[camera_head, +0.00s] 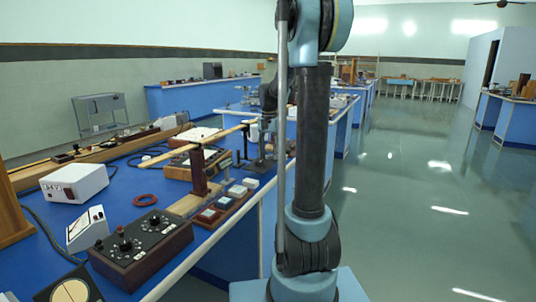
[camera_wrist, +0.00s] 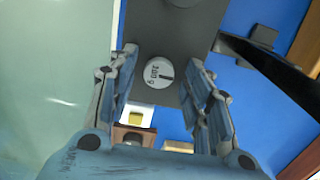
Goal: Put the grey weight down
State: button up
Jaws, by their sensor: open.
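The grey weight (camera_wrist: 158,69) shows in the wrist view as a pale round top marked "200 g". It stands on a dark grey plate (camera_wrist: 172,38). My gripper (camera_wrist: 163,58) is open, with one finger on each side of the weight. I see a gap between the weight and each finger; its lower part is hidden by the viewing angle. In the head view my arm reaches over the far right part of the near blue bench (camera_head: 118,200). The weight cannot be made out there.
In the wrist view a dark bar (camera_wrist: 268,68) lies to the right, and a small box with a yellow-topped block (camera_wrist: 135,117) sits below. In the head view a wooden beam on a post (camera_head: 198,172), a control box (camera_head: 140,245) and a white instrument (camera_head: 74,182) crowd the bench.

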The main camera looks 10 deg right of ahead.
aim_at(269, 155)
notch_tip(269, 155, up, 12)
jog(key=s+f+n+t, duration=0.15)
jog(key=s+f, duration=0.25)
jog(key=s, duration=0.6)
jog(key=s+f+n+g, duration=0.15)
jog(key=s+f, duration=0.25)
jog(key=s, duration=0.5)
jog(key=s+f+n+t, duration=0.2)
jog(key=s+f+n, duration=0.2)
jog(key=s+f, duration=1.1)
jog(key=shift+s, duration=0.15)
